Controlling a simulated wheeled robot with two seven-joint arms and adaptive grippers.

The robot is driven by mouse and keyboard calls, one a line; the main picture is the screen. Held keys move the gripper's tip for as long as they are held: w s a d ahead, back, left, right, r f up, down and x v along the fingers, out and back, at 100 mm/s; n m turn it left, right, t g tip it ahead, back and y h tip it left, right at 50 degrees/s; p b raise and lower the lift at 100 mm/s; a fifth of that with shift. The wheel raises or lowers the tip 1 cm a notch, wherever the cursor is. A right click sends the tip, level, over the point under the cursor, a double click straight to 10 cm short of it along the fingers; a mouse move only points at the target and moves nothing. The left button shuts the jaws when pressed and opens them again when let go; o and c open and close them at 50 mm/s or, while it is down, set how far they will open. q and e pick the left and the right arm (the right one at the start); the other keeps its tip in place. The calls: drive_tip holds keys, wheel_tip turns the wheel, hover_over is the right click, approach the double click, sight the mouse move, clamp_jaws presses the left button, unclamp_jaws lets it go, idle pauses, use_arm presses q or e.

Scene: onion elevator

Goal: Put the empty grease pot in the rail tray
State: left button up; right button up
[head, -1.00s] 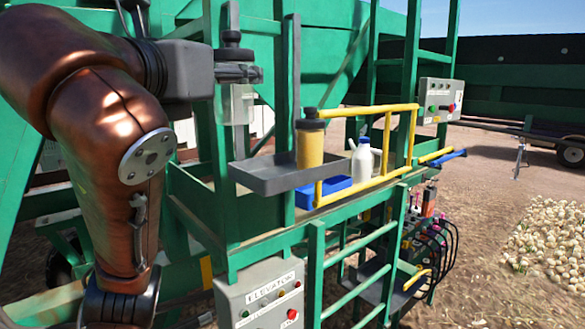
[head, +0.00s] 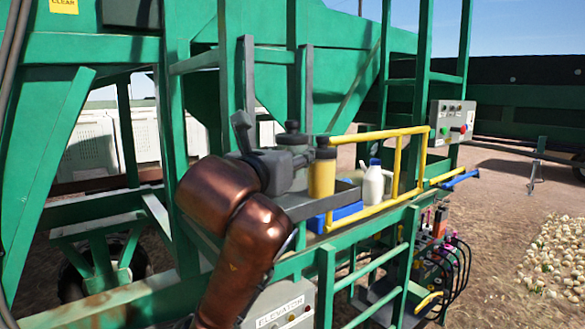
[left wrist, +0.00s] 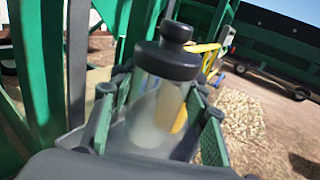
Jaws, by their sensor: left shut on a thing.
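The empty grease pot is clear with a black lid; its lid (head: 292,128) shows in the head view, and its clear body (left wrist: 155,112) fills the middle of the left wrist view. My left gripper (head: 284,164) is shut on it, with a finger on each side of the body in the left wrist view (left wrist: 157,125). The grey rail tray (head: 315,205) hangs by the green frame. The pot is upright over the tray's left part, left of a yellow pot (head: 322,173). My gripper hides its base, so I cannot tell whether it touches the tray. My right gripper is out of view.
A white bottle (head: 373,184) stands just right of the tray. A yellow handrail (head: 397,160) and green uprights (head: 411,255) stand close by. A grey control box (head: 280,306) sits below.

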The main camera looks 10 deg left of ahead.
use_arm(q)
wheel_tip(320, 180, down, 2)
drive_tip(key=shift+w+d+f+p, duration=0.15)
drive_tip(key=shift+f+p, duration=0.1)
drive_tip(key=shift+p, duration=0.15)
drive_tip(key=shift+f, duration=0.55)
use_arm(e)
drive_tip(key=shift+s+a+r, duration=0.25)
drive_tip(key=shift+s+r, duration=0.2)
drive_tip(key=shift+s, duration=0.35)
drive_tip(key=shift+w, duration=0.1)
use_arm(q)
drive_tip(key=shift+f, duration=0.15)
drive_tip(key=o, duration=1.3)
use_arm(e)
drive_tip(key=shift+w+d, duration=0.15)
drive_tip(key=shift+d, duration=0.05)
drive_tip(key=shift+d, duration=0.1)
